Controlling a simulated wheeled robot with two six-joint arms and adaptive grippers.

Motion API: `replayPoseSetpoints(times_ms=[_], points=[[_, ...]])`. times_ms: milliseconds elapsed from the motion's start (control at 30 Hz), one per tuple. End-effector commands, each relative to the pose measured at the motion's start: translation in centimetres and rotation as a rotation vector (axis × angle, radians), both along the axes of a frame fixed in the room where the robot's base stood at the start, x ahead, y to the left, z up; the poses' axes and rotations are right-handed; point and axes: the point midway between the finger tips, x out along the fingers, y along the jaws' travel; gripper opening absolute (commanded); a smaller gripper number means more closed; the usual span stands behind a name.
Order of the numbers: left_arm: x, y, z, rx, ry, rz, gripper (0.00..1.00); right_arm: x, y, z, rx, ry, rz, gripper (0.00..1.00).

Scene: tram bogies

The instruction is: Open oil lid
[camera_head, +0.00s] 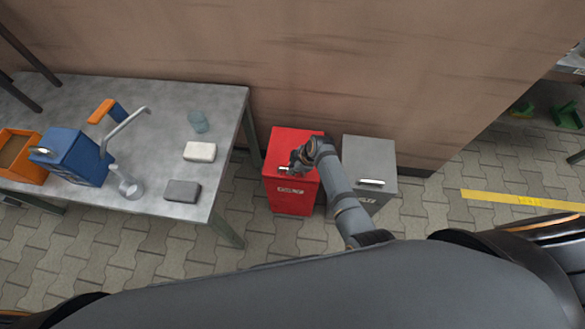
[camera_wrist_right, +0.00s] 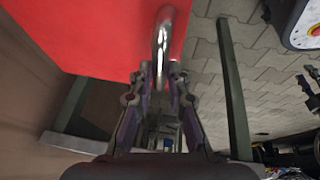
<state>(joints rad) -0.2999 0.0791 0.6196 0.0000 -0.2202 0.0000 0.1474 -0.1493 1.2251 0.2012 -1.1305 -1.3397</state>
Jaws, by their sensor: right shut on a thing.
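A red bin (camera_head: 293,203) with a small label on its front stands on the floor right of the workbench. The label is too small to read for sure. Its red lid (camera_head: 286,140) looks closed, and it fills the upper left of the wrist view (camera_wrist_right: 85,35). A silver bar handle (camera_wrist_right: 163,38) sits at the lid's edge. My right gripper (camera_head: 297,160) is over the lid's front part. In the wrist view its fingers (camera_wrist_right: 160,78) are shut on the near end of the handle. My left gripper is not in view.
A grey bin (camera_head: 383,155) with a silver handle stands close to the right of the red one. A metal workbench (camera_head: 225,108) with a blue box (camera_head: 75,155), an orange tray (camera_head: 22,155) and small blocks is on the left. A brown wall is right behind the bins.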

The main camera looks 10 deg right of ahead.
Motion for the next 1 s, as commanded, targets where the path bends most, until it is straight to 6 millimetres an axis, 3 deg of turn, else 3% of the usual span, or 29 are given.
replayPoseSetpoints(times_ms=[33, 200, 500, 700, 1000], points=[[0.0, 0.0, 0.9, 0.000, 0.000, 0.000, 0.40, 0.4, -0.2, 1.3, 0.006, 0.020, 0.001, 0.00], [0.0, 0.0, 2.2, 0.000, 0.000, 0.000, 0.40, 1.6, -0.6, 3.7, 0.041, 0.132, 0.002, 0.00], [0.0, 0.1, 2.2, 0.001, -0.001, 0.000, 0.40, 4.3, -1.4, 7.6, 0.095, 0.296, 0.001, 0.00], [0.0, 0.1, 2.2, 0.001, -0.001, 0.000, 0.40, 6.1, -2.0, 9.5, 0.096, 0.290, 0.000, 0.00], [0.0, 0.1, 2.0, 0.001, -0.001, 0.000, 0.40, 7.5, -2.5, 10.6, 0.094, 0.287, -0.002, 0.00]])
